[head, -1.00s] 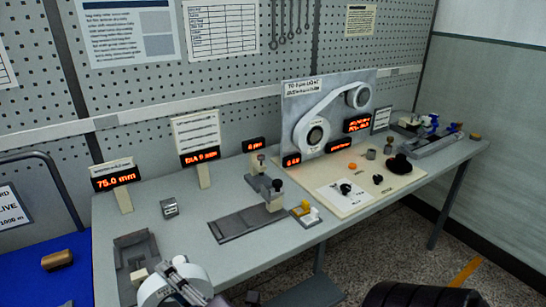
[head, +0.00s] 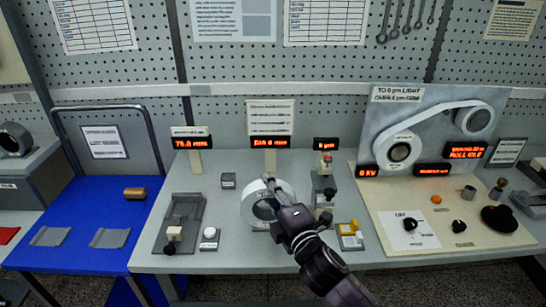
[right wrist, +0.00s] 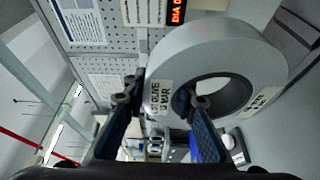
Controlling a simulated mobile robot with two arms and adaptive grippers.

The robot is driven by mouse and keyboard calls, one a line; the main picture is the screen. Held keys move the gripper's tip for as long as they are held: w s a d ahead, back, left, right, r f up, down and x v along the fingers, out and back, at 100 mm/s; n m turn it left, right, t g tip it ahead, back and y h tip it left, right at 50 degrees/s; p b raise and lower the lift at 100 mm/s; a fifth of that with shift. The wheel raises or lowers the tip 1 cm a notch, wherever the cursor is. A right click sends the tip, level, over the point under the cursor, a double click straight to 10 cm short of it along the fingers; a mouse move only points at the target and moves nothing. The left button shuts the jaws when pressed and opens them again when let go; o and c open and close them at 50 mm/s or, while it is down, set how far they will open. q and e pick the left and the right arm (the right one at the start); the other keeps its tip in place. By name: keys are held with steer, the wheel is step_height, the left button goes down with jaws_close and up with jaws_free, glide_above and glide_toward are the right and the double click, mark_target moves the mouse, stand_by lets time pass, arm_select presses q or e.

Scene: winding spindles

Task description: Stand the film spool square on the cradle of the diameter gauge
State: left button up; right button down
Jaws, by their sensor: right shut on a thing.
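The film spool (head: 258,208), a thick white roll with a round bore, is held by my right gripper (head: 280,192) over the bench. In the right wrist view the spool (right wrist: 215,65) has one finger in its bore and one outside its rim. A display reading about "DIA 0 mm" (head: 270,142) stands behind it. A grey post fixture (head: 323,190) is just right of the spool. The gauge's cradle is mostly hidden behind the spool and my arm. I cannot tell whether the spool touches it. My left gripper is not in view.
A dark grey fixture (head: 184,222) and a small white block (head: 209,238) lie to the left. A yellow and white item (head: 350,235) sits right of my arm. Farther right is a cream board (head: 400,255) with knobs. A blue table (head: 70,215) adjoins on the left.

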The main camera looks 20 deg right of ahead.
steer(key=w+d+r, duration=0.2)
steer(key=w+r, duration=0.2)
steer(key=w, duration=0.1)
step_height(320, 180, down, 7)
steer(key=b, duration=0.6)
steer(key=shift+w+d+h, duration=0.3)
steer(key=shift+w, duration=0.1)
